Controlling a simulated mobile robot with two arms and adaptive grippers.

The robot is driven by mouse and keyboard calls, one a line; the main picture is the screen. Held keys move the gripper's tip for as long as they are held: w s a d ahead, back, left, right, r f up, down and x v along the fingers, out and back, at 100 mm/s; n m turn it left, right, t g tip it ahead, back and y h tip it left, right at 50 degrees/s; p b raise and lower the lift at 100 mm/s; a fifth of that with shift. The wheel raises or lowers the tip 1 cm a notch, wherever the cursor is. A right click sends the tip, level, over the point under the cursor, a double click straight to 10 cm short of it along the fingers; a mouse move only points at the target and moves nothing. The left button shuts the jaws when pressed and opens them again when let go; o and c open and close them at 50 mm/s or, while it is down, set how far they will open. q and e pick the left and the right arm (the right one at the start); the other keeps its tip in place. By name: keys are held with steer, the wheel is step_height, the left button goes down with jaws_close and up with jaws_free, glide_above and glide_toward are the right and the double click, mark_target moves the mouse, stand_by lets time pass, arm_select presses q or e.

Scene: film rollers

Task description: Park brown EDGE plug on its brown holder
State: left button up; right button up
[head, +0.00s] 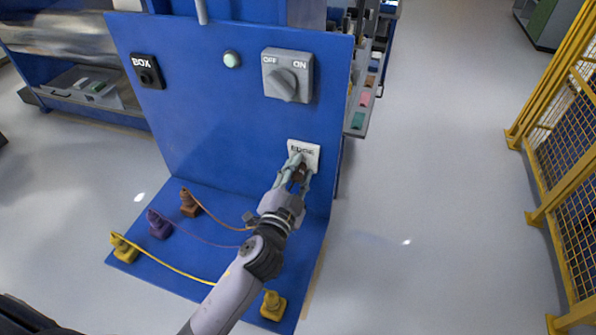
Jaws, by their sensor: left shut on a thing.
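My left gripper (299,174) is shut on the dark brown EDGE plug (301,172) at the white EDGE socket (312,152), low on the right of the upright blue panel. The fingers hide much of the plug, and I cannot tell whether it is seated in the socket or just in front of it. An orange-brown holder (189,205) stands at the back left of the blue base plate. An orange-brown cable (222,222) runs from its top toward my arm, which hides the rest. My right gripper is not in view.
A purple holder (160,225) and a yellow one (124,250) stand along the base plate's left side, with cables across it. Another yellow piece (273,306) is at the front right. The panel carries a BOX socket (148,71) and an OFF/ON switch (287,76).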

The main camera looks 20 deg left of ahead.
arm_select(q)
steer(key=shift+a+r, duration=0.1)
steer(key=shift+r, duration=0.05)
jaws_close()
steer(key=o, duration=1.5)
jaws_free()
steer(key=s, duration=1.2)
steer(key=shift+a, duration=0.2)
